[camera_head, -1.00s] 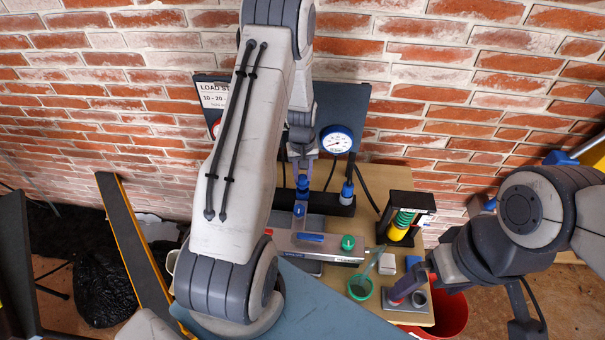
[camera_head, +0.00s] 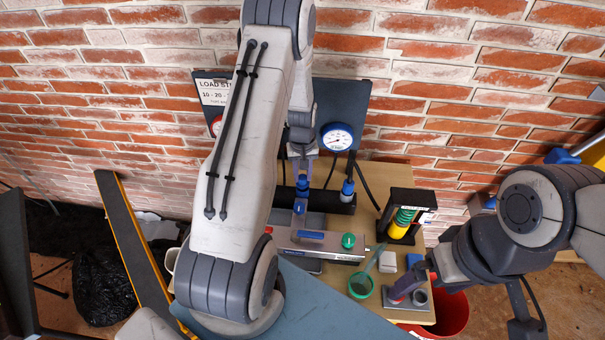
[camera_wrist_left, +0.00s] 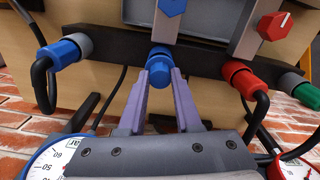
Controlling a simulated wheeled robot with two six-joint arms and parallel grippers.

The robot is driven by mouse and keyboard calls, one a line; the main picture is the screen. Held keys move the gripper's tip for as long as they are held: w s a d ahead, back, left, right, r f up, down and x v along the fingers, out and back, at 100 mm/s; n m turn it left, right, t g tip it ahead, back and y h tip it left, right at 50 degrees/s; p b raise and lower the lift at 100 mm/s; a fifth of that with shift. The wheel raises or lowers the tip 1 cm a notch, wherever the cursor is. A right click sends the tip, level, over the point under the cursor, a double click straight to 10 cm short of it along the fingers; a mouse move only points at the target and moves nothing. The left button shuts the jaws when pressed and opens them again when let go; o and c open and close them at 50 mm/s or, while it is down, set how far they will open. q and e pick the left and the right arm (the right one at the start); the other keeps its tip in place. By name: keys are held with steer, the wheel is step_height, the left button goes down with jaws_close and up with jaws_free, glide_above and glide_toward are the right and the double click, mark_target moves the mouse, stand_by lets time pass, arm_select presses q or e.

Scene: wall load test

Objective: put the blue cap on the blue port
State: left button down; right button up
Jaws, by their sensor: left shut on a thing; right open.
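The blue cap (camera_wrist_left: 159,63) is between the purple fingertips of my left gripper (camera_wrist_left: 159,78) in the left wrist view. The gripper is shut on it, and it sits at the front of the black manifold bar (camera_wrist_left: 205,62). The blue port is not distinguishable; the cap and fingers cover that spot, and I cannot tell whether the cap is seated. In the head view the cap (camera_head: 303,187) shows below my left gripper (camera_head: 303,176), partly behind my arm. My right gripper (camera_head: 398,296) is open, low at the right, beside a small grey fixture (camera_head: 420,300).
Beside the cap are a blue hose connector (camera_wrist_left: 64,51) and a red one (camera_wrist_left: 238,74), with black hoses. A pressure gauge (camera_head: 337,138) stands behind.

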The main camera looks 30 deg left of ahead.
arm_select(q)
steer(key=shift+f, duration=0.2)
steer(key=shift+f+b, duration=0.5)
steer(key=shift+b, duration=0.05)
steer(key=shift+f, duration=0.2)
stand_by(0.8)
steer(key=shift+c, duration=0.2)
jaws_free()
steer(key=shift+r, duration=0.1)
steer(key=shift+r+p, duration=3)
steer(key=shift+r, duration=0.95)
